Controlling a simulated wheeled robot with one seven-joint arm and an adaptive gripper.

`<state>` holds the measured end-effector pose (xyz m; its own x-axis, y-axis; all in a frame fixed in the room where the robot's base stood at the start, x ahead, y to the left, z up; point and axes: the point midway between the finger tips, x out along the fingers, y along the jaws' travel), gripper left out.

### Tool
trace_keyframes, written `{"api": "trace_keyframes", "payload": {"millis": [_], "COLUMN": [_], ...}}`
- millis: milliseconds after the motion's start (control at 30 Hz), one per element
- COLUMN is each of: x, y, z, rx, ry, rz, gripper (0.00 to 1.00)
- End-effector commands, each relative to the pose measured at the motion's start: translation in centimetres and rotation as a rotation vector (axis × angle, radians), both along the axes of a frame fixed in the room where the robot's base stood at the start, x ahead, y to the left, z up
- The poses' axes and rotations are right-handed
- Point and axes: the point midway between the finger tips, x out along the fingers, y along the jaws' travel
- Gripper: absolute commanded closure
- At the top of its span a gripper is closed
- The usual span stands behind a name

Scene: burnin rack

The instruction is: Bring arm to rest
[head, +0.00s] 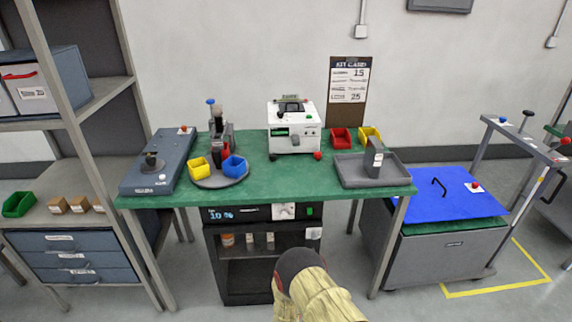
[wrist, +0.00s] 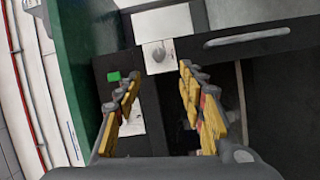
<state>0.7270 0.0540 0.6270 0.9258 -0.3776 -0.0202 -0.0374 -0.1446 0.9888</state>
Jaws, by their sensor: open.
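My arm reaches in from the bottom of the head view, in front of the black cabinet (head: 236,282) under the green-topped table (head: 253,188). My gripper is hidden in the head view. In the wrist view my gripper (wrist: 157,95) is open, its two yellow-padded fingers apart with nothing between them. Behind the fingers the wrist view shows the cabinet front, with a round knob (wrist: 158,53), a green button (wrist: 113,76) and a grey handle (wrist: 247,37).
The table carries a white machine (head: 293,127), a turntable with yellow and blue bins (head: 222,180), and a grey tray (head: 350,172). A shelf rack (head: 100,95) stands left. A blue-topped cart (head: 430,200) stands right. Floor between table and cart is narrow.

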Motion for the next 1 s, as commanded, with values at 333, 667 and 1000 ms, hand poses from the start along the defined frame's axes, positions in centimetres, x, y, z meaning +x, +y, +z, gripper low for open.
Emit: {"api": "trace_keyframes", "payload": {"millis": [333,667,1000], "x": [-2.6,-11.4,-19.8], "y": [1.9,7.9,9.2], "z": [-9.9,-13.0,2.0], "rx": [0.412,0.918,1.178], "ry": [0.241,0.727,1.022], "rz": [0.006,-0.143,-0.403], "gripper": [0.60,0.60,0.60]}}
